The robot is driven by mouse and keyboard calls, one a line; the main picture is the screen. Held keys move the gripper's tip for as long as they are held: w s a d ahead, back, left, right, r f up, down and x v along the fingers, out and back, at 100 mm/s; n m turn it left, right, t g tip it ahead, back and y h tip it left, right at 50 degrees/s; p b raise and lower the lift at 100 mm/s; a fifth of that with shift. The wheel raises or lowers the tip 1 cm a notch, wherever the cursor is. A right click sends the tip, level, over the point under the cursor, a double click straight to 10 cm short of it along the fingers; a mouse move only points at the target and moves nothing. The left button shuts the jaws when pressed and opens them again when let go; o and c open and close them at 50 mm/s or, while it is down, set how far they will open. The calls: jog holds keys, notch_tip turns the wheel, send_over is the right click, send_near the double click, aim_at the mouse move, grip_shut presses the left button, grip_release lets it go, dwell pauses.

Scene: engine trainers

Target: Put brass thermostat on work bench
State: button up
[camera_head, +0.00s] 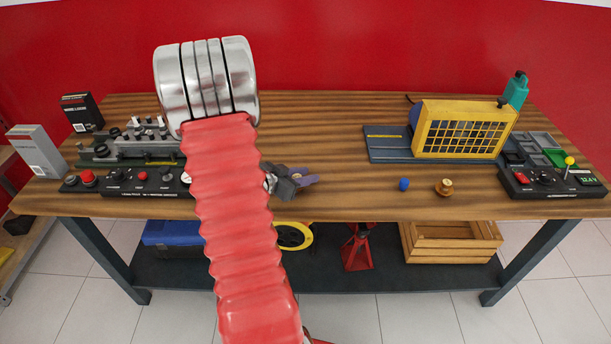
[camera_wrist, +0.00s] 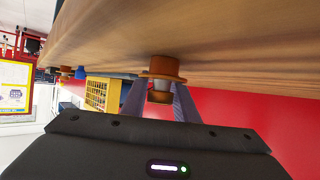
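In the wrist view, a flanged copper-brown piece with a paler, narrow body, which looks like the brass thermostat (camera_wrist: 162,68), is between the two fingers of my gripper (camera_wrist: 160,92). The fingers lie against both sides of its narrow body. Its wide flange is close to the wood of the work bench (camera_wrist: 240,58); I cannot tell if it touches. In the head view, my gripper (camera_head: 305,180) is low over the front middle of the work bench (camera_head: 340,130), pointing right. The thermostat cannot be made out there.
A blue knob-like piece (camera_head: 404,184) and a small brass piece (camera_head: 444,187) stand to the right near the front edge. Behind them is a yellow caged unit (camera_head: 462,130). A control box (camera_head: 545,181) is far right. Trainer equipment (camera_head: 130,150) fills the left. The bench middle is clear.

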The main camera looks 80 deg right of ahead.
jog(key=o, duration=0.3)
jog(key=shift+r, duration=0.1)
jog(key=v, duration=1.2)
dwell(0.8)
